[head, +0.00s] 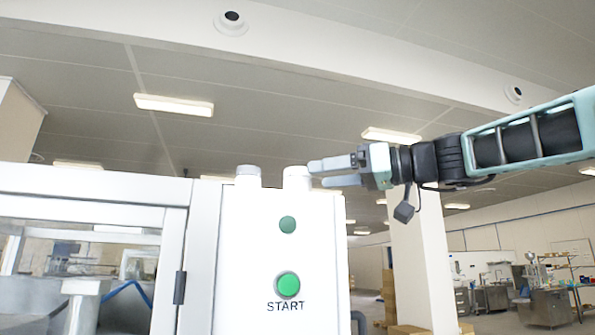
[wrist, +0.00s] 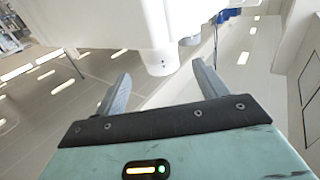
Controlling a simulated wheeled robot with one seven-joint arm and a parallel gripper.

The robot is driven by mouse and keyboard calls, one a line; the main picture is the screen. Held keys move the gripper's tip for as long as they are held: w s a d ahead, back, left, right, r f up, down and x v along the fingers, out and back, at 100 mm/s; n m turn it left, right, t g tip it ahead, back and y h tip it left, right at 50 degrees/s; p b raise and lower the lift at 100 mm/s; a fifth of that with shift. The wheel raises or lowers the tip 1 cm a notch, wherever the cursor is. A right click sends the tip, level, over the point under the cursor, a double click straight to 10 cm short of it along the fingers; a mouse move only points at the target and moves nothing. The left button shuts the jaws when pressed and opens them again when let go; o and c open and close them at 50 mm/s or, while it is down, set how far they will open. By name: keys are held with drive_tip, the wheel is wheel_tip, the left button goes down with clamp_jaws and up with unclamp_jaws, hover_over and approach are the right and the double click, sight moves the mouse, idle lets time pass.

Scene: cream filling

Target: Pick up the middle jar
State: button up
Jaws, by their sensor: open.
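Two white lidded jars show on top of the white START cabinet (head: 280,245) in the head view: a right one (head: 297,179) and a left one (head: 248,178). I see no third jar clearly, so I cannot tell which is the middle one. My gripper (head: 318,174) is open and empty, just right of the right jar at about its height. In the wrist view a white jar (wrist: 157,45) lies ahead, between the lines of my two fingers (wrist: 160,72) and beyond their tips.
The cabinet front has a green START button (head: 288,285) and a smaller green lamp (head: 287,224). A framed glass enclosure (head: 95,210) adjoins it on the left. A pillar (head: 422,265) and workbenches stand far behind on the right. The air around my arm looks clear.

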sight(310, 176)
drive_tip(key=shift+w+a, duration=0.2)
drive_tip(key=shift+a, duration=0.35)
drive_tip(key=p+x, duration=0.4)
drive_tip(key=shift+a+r, duration=0.2)
drive_tip(key=shift+r, duration=0.05)
drive_tip(key=shift+w+a+f+p, duration=0.15)
drive_tip(key=shift+a+p, duration=0.25)
drive_tip(key=c, duration=1.1)
